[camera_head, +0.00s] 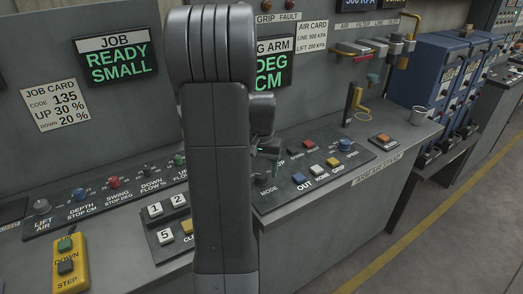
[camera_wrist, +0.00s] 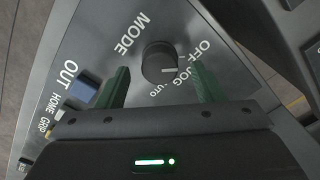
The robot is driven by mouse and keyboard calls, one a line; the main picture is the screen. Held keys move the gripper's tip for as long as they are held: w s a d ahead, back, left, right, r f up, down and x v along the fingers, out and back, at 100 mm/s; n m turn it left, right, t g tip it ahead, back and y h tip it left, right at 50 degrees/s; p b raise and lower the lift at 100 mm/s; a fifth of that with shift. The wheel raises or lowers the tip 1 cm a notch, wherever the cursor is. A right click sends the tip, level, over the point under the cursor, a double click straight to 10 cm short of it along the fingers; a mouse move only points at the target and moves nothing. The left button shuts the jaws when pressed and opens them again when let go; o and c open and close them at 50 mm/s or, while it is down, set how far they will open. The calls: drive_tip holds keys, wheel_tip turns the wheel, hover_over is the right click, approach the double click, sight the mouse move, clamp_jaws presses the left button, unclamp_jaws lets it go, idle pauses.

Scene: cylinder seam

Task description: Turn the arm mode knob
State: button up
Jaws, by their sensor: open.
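The arm mode knob (camera_wrist: 159,61) is a dark round knob on the arm panel, beside the word MODE. Its white pointer mark faces the JOG label, between OFF and the partly hidden AUTO. My gripper (camera_wrist: 162,86) is open, with one green finger on each side of the knob's near edge. I cannot tell whether either finger touches it. In the head view my gripper (camera_head: 268,160) is just above the panel at the MODE label, and the knob (camera_head: 262,179) shows small below it.
A blue OUT button (camera_wrist: 87,88) is close to the left finger.

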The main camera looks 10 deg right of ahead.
sight(261, 175)
wheel_tip(261, 175, up, 12)
idle(0.3)
wheel_tip(261, 175, down, 14)
drive_tip(key=shift+r, duration=0.1)
idle(0.6)
